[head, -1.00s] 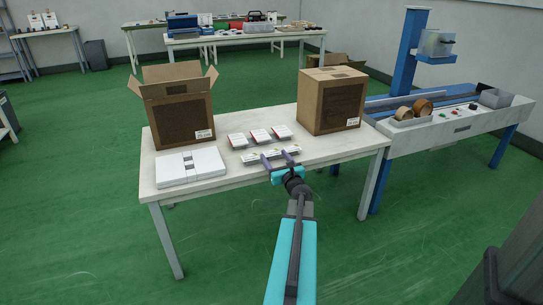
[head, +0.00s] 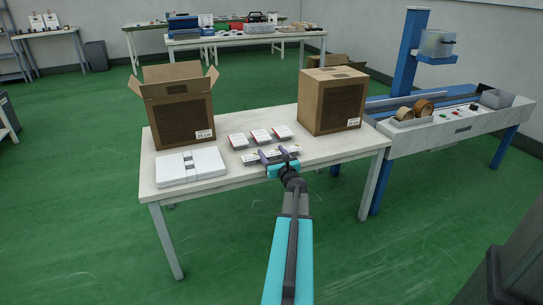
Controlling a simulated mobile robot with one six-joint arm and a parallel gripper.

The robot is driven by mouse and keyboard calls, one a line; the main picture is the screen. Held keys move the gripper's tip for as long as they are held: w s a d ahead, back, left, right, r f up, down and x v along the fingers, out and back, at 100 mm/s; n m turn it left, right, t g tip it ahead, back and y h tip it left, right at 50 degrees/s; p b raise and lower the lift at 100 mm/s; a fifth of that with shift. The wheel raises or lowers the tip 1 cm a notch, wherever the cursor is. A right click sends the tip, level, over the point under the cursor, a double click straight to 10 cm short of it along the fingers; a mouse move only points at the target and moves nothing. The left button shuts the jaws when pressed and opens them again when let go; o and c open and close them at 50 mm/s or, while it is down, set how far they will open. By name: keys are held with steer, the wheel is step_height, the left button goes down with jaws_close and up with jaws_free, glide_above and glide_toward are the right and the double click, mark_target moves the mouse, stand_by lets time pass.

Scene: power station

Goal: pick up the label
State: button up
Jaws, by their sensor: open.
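A narrow white strip with printed marks, which looks like the label (head: 251,158), lies near the front edge of the white table (head: 225,178). My gripper (head: 273,153) is open, with its two fingers spread over or beside the strip and hiding part of it. I cannot tell whether the fingers touch it. Behind it lie three small white-and-red pieces, at left (head: 238,141), middle (head: 260,136) and right (head: 281,132); they may be labels too.
An open cardboard box (head: 180,117) stands at the table's back left, and a closed box (head: 332,98) at its right. A flat white case (head: 191,167) lies front left. A conveyor machine (head: 440,133) adjoins on the right.

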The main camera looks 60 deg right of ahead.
steer(key=shift+x, duration=1.1)
steer(key=c, duration=0.8)
